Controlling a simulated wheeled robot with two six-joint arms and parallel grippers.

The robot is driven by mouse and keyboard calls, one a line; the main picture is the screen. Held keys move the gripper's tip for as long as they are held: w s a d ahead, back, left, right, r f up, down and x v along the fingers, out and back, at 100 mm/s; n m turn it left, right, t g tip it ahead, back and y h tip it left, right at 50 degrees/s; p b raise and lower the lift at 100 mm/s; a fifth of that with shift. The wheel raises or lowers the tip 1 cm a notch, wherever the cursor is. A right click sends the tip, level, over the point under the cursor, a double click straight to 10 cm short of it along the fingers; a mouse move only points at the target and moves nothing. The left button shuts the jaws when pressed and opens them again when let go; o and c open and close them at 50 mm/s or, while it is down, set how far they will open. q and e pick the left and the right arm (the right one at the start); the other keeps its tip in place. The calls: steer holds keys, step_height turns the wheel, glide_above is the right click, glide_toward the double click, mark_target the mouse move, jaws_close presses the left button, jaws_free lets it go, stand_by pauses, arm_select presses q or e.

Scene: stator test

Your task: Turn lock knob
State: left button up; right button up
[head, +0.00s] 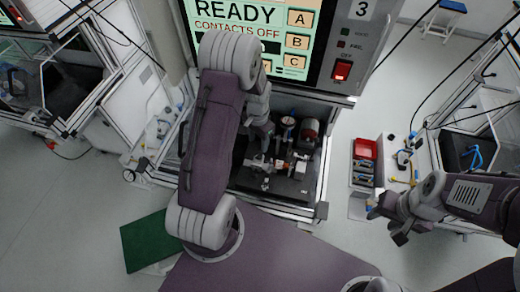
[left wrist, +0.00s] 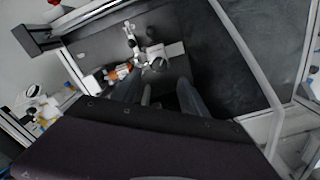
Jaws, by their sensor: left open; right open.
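A test fixture stands on the dark floor of the open bay under the screen. It has a white, branched clamp-like part (head: 262,166) and a copper-orange part (head: 281,165). In the left wrist view the clamp-like part (left wrist: 134,42) stands near the copper-orange part (left wrist: 122,71), and a grey round part (left wrist: 159,65) lies just beyond my fingertips. I cannot tell for sure which part is the lock knob. My left gripper (left wrist: 160,92) is open, its fingers apart and apparently empty. In the head view my left arm hides much of it. My right gripper (head: 385,222) is open, outside the bay at right.
The bay's metal frame (head: 322,208) borders the work space. A red bin (head: 364,149) stands right of it. A green mat (head: 146,241) lies on the floor at left.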

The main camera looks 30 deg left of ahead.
mark_target(259, 154)
arm_select(q)
step_height(259, 154, down, 7)
steer(key=shift+w+f+p, duration=0.1)
steer(key=shift+f+p, duration=0.1)
steer(key=shift+p, duration=0.85)
steer(key=shift+f, duration=0.25)
jaws_close()
